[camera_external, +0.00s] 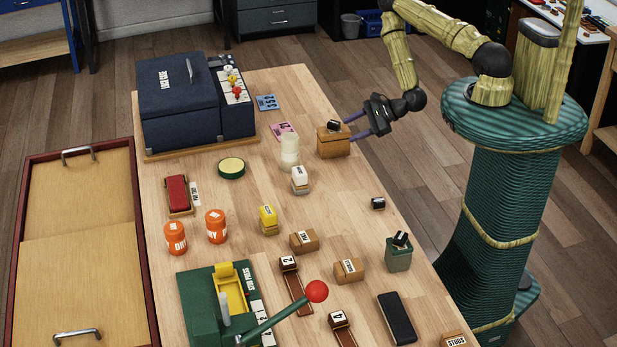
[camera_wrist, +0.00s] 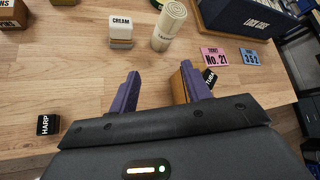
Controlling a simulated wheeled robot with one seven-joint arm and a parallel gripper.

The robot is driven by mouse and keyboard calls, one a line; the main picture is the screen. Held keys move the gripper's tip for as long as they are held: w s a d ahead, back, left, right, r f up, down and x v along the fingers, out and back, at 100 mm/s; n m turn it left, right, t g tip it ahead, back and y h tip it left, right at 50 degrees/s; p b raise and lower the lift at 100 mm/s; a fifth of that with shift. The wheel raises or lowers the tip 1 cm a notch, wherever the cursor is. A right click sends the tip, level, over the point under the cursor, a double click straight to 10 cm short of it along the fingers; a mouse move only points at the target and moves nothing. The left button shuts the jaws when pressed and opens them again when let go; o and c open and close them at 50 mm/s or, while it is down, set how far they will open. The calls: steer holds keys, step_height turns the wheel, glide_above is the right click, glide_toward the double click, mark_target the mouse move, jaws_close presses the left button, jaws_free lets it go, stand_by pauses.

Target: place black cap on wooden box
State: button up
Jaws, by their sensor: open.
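A small black cap (camera_external: 333,126) with a white label appears to sit on top of a wooden box (camera_external: 333,145) near the table's right edge. In the wrist view the cap (camera_wrist: 209,77) shows just right of the right finger, which hides much of the box (camera_wrist: 178,87). My gripper (camera_external: 352,126) is open and empty beside the box, its fingers pointing over the table. In the wrist view my gripper (camera_wrist: 160,70) has its two purple fingers apart with bare tabletop between them. I cannot tell whether a finger touches the box.
Another black cap (camera_external: 378,203), labelled HARP in the wrist view (camera_wrist: 48,125), lies on the table edge. A cream cylinder (camera_external: 289,151) and a cream stamp (camera_external: 300,179) stand left of the box. More wooden boxes (camera_external: 303,241) and a green holder (camera_external: 398,257) stand nearer.

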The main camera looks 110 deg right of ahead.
steer(key=w+a+r+n+g+y, duration=0.45)
steer(key=a+r+n, duration=0.55)
steer(key=n, duration=1)
steer(key=s+a+r+n+g, duration=0.1)
steer(key=s+a+r+n, duration=0.2)
steer(key=a+r+n, duration=0.2)
steer(key=s+a+r+n+g, duration=0.2)
steer(key=s+a+r+n, duration=0.2)
steer(key=a+r+n, duration=0.2)
step_height(320, 180, up, 3)
steer(key=shift+a+r+n, duration=0.2)
steer(key=shift+a+n, duration=0.1)
steer(key=shift+n, duration=0.9)
steer(key=shift+g+h, duration=0.25)
stand_by(3.3)
